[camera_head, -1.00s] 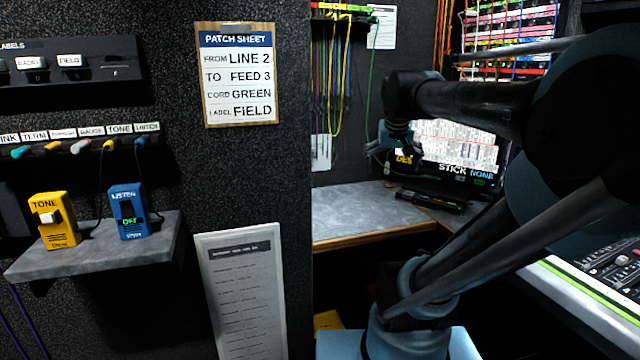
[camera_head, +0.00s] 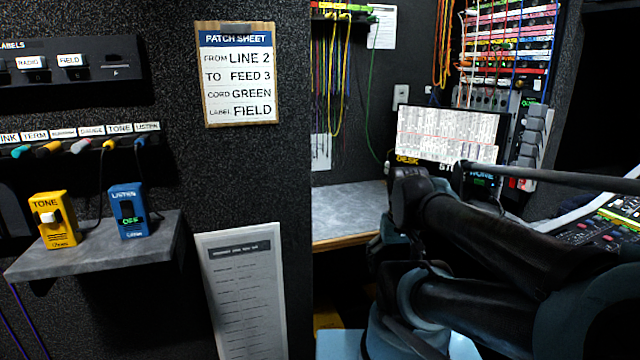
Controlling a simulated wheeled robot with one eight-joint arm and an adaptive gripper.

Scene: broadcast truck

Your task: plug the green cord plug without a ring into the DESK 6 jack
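A green cord (camera_head: 371,100) hangs in a long loop beside the cord rack (camera_head: 343,10) at the top centre. Its plug end is too small to tell whether it carries a ring. The patch bay (camera_head: 510,48) with coloured rows and several cords stands at the upper right. Its jack labels are too small to read, so I cannot pick out the DESK 6 jack. My arm crosses the lower right and runs out of the right edge. I cannot make out my gripper.
A grey counter (camera_head: 348,208) lies under the cord rack, partly hidden by my arm. A monitor (camera_head: 450,134) stands behind the arm, and a mixing console (camera_head: 610,225) is at right. A shelf (camera_head: 100,245) holds yellow and blue boxes. A patch sheet (camera_head: 237,75) hangs on the wall.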

